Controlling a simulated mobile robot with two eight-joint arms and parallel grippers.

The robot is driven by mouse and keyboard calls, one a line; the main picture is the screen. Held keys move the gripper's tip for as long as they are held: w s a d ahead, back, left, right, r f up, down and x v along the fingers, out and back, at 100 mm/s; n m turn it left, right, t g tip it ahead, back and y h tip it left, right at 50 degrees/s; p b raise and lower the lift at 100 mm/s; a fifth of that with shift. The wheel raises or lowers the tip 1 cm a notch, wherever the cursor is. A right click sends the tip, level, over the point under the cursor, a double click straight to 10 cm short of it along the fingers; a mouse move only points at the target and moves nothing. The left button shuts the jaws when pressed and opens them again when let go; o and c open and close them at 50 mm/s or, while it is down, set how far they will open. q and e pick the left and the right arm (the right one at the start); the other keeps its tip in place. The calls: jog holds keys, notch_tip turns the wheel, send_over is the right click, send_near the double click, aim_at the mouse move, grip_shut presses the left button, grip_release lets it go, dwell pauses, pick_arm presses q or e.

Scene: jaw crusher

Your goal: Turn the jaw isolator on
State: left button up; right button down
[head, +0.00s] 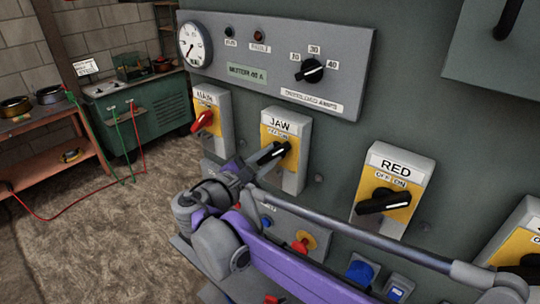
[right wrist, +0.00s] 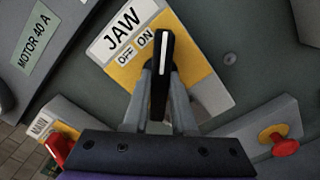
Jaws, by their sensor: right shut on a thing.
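The jaw isolator (head: 299,126) is a grey box with a yellow plate, a JAW label and OFF and ON marks; it also shows in the right wrist view (right wrist: 196,52). Its black rotary handle (right wrist: 161,45) has a white line on it. The line is turned clockwise of the plate's upright, with its tip beside the ON mark. My right gripper (head: 276,154) is shut on this handle, one finger on each side, as the right wrist view shows (right wrist: 160,78). The fingers hide part of the lower plate. My left gripper is not in view.
A yellow-based red button (head: 304,242) sits below. A panel (head: 285,60) with a gauge and dial is above. My purple arm covers part of the lower controls.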

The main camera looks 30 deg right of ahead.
jog(key=c, duration=0.7)
grip_release()
jog(key=b+v, duration=0.1)
jog(key=v, duration=0.9)
jog(key=shift+s+a, duration=0.2)
jog(key=shift+a, duration=0.15)
